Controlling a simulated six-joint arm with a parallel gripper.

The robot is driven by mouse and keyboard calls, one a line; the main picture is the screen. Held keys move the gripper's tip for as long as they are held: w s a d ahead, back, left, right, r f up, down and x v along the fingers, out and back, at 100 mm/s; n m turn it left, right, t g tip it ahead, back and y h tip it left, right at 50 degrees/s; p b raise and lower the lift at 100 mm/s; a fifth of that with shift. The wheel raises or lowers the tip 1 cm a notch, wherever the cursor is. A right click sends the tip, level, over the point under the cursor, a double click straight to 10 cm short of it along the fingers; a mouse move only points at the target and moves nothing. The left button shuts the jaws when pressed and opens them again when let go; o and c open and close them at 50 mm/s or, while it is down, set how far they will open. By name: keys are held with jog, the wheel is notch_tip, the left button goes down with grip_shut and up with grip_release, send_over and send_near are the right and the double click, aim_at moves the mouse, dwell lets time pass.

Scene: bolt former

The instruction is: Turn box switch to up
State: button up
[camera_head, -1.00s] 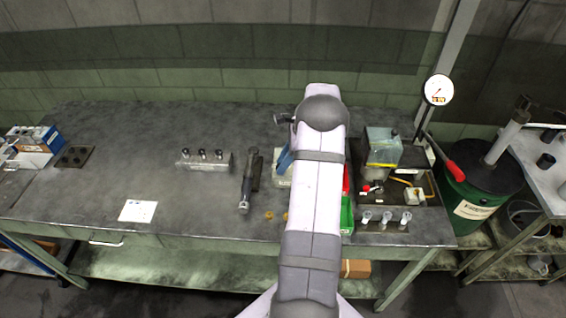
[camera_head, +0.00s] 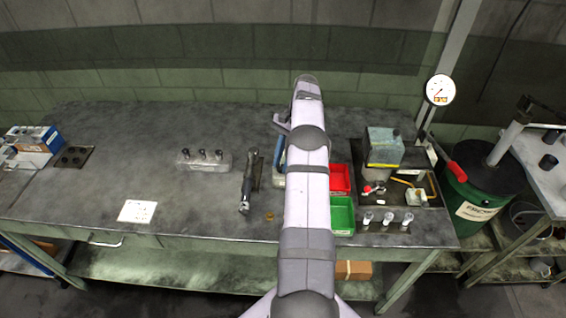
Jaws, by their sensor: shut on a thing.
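A small pale box (camera_head: 415,195) with a yellow cable sits on the dark fixture plate at the right of the bench. I take it for the box switch; its switch position is too small to tell. My arm reaches up the middle of the view, left of the box and apart from it. A grey part of my wrist (camera_head: 283,122) shows left of the arm's far end. My gripper's fingers are hidden behind the arm, and so is anything they hold.
A press-like machine (camera_head: 384,146) stands behind the box, with a red-tipped lever (camera_head: 372,189) beside it. A red bin (camera_head: 340,179) and a green bin (camera_head: 342,215) lie right of my arm.

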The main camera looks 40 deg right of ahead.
aim_at(282, 165)
jog(key=shift+n+g+b, duration=0.4)
jog(key=shift+n+b, duration=0.05)
jog(key=shift+n, duration=0.55)
jog(key=o, duration=1.1)
jog(key=shift+a, duration=0.1)
jog(key=shift+c, duration=0.2)
jog(key=shift+r, duration=0.15)
notch_tip(282, 165, up, 10)
jog(key=p, duration=0.8)
